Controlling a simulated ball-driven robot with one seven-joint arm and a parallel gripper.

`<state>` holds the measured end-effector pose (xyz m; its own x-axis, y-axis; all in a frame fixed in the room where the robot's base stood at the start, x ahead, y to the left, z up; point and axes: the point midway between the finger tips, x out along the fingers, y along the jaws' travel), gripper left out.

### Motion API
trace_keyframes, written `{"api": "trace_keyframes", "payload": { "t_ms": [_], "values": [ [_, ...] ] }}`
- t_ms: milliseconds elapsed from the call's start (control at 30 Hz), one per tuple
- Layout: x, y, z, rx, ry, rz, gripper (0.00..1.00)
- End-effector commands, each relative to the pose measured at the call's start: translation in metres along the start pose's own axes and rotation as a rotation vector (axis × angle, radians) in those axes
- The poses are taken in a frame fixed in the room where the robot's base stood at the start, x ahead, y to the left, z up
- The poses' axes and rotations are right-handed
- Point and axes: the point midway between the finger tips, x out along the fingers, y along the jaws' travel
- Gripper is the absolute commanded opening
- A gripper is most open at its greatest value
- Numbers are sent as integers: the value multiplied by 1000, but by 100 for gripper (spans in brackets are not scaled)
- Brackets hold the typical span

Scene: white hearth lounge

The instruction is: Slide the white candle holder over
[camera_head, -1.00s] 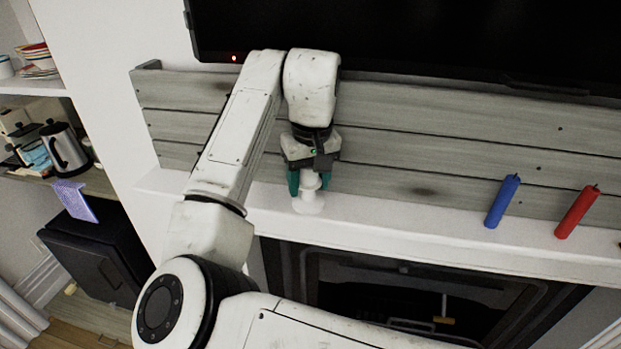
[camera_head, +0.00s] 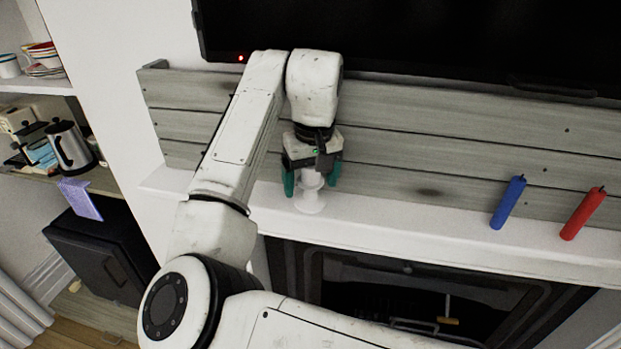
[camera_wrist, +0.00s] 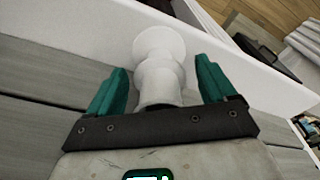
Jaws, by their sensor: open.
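The white candle holder (camera_head: 310,200) stands upright on the white mantel shelf (camera_head: 400,232), near its left end. My gripper (camera_head: 311,190) is above it, pointing down, with its green fingers apart on either side of the holder's upper part. In the wrist view the holder (camera_wrist: 160,72) shows between the fingers of my gripper (camera_wrist: 160,85), with a visible gap on both sides. The holder's top is partly hidden by the gripper body.
A blue candle (camera_head: 508,203) and a red candle (camera_head: 583,214) stand on the mantel at the right. Grey planks (camera_head: 430,140) back the shelf, under a black screen (camera_head: 420,40). The shelf between holder and blue candle is clear.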

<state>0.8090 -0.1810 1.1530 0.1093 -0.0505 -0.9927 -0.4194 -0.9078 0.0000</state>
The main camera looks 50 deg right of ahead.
Motion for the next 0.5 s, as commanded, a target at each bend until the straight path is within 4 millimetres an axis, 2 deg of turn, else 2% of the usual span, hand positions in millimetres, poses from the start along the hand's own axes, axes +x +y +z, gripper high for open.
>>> {"api": "trace_keyframes", "payload": {
  "t_ms": [167, 267, 500],
  "values": [
    [-7, 0, 0, 1, 1, -1, 84],
    [-20, 0, 0, 1, 2, 1, 84],
    [-68, -1, -1, 0, 3, -4, 84]
  ]
}}
